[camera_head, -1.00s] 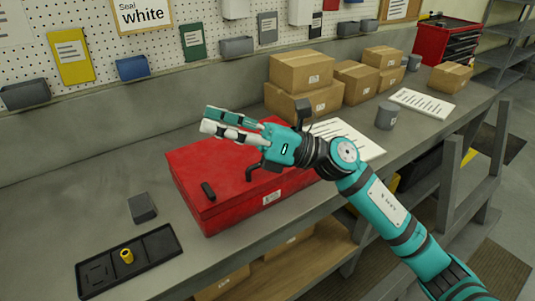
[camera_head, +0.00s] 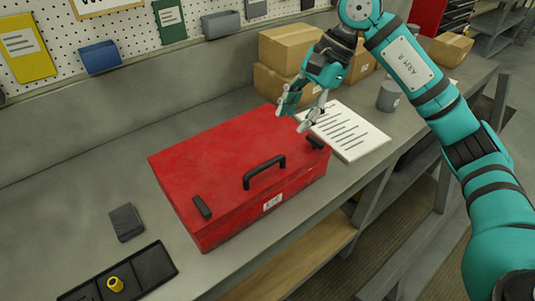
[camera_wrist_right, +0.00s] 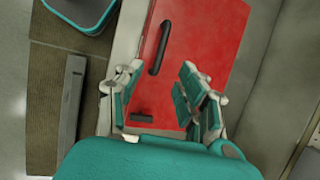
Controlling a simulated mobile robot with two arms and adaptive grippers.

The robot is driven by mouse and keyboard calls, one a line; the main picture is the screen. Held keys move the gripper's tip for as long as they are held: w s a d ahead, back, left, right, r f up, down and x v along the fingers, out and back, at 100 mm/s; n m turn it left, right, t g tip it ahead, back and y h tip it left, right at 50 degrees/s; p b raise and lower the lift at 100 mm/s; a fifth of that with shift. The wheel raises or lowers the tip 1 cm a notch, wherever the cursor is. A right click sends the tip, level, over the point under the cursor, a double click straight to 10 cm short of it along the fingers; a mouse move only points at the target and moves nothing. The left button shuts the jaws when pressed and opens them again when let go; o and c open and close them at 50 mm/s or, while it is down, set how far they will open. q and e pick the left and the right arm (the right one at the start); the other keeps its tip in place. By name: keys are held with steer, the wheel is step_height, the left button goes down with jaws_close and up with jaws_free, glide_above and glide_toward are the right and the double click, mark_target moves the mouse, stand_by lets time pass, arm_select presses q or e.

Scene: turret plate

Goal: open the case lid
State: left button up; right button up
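The red case (camera_head: 225,165) lies on the bench with its lid shut. A black handle (camera_head: 264,170) is at its front, with a dark latch (camera_head: 202,207) to the left and another latch (camera_head: 315,142) to the right. My right gripper (camera_head: 296,114) is open and empty, pointing down above the case's right end, near the right latch. In the right wrist view the open fingers (camera_wrist_right: 160,85) stand apart over the red case (camera_wrist_right: 205,35), with the handle (camera_wrist_right: 160,48) and right latch (camera_wrist_right: 141,117) showing between or beyond them. My left gripper is not in view.
Cardboard boxes (camera_head: 290,45) stand behind the case at the right, with a printed sheet (camera_head: 345,130) and a grey cup (camera_head: 388,96) nearby. A black tray (camera_head: 150,268) with a yellow piece (camera_head: 115,284) and a grey block (camera_head: 126,222) lie left of the case.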

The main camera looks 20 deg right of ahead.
mark_target(265, 164)
steer(key=p+x, duration=0.1)
steer(key=x, duration=0.2)
steer(key=p+x, duration=0.1)
steer(key=x, duration=0.3)
steer(key=p+x, duration=0.1)
steer(key=x, duration=0.3)
steer(key=shift+w, duration=0.25)
steer(key=shift+p+x, duration=0.35)
steer(key=shift+x, duration=1.1)
steer(key=c, duration=0.5)
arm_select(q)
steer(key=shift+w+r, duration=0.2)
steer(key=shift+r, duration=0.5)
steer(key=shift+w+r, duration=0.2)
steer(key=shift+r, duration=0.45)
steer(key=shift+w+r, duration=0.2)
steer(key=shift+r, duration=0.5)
arm_select(e)
steer(key=shift+d, duration=0.1)
jaws_close()
steer(key=shift+w, duration=0.1)
